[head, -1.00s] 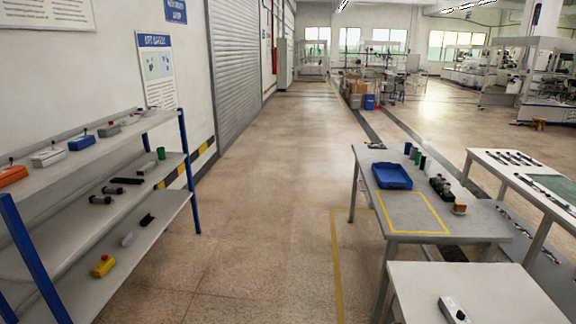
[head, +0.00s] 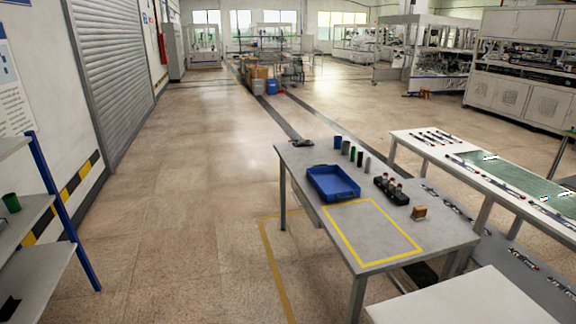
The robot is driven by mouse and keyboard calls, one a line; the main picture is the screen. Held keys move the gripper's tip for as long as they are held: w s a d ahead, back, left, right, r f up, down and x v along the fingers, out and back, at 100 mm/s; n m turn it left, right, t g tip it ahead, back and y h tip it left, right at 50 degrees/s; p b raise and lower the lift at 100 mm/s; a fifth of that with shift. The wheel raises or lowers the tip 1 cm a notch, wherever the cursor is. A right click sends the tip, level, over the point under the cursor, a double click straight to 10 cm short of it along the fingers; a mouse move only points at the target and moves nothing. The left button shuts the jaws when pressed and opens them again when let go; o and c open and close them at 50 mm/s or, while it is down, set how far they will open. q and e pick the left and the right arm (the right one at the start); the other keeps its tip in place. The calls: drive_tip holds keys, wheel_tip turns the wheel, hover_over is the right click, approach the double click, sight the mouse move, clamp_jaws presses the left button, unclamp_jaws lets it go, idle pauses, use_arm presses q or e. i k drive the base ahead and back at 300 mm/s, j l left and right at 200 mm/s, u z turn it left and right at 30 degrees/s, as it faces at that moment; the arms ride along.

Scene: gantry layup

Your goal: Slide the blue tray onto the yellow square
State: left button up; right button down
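The blue tray (head: 333,196) lies on the grey table (head: 300,158), near its left edge. It looks empty. The yellow square (head: 410,237) is a taped outline on the same table top, on the near side of the tray. The tray's near edge is close to the outline's far line, and most of the tray is outside it. Neither of my grippers shows in the head view.
Several small cylinders (head: 353,153), a black holder with bottles (head: 391,190) and a brown block (head: 419,212) stand on the table right of the tray. A white table (head: 465,302) is in front. A shelf (head: 30,215) stands at left. Open floor (head: 190,200) lies between.

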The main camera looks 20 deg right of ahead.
sight(332, 182)
drive_tip(key=i, duration=1.65)
drive_tip(key=i+z, duration=0.25)
drive_tip(key=i, duration=0.25)
drive_tip(key=i+z, duration=0.3)
drive_tip(key=i, duration=0.15)
drive_tip(key=i+j+z, duration=0.25)
drive_tip(key=i, duration=0.25)
drive_tip(key=i+z, duration=0.3)
drive_tip(key=i+j+z, duration=0.3)
drive_tip(key=l, duration=0.1)
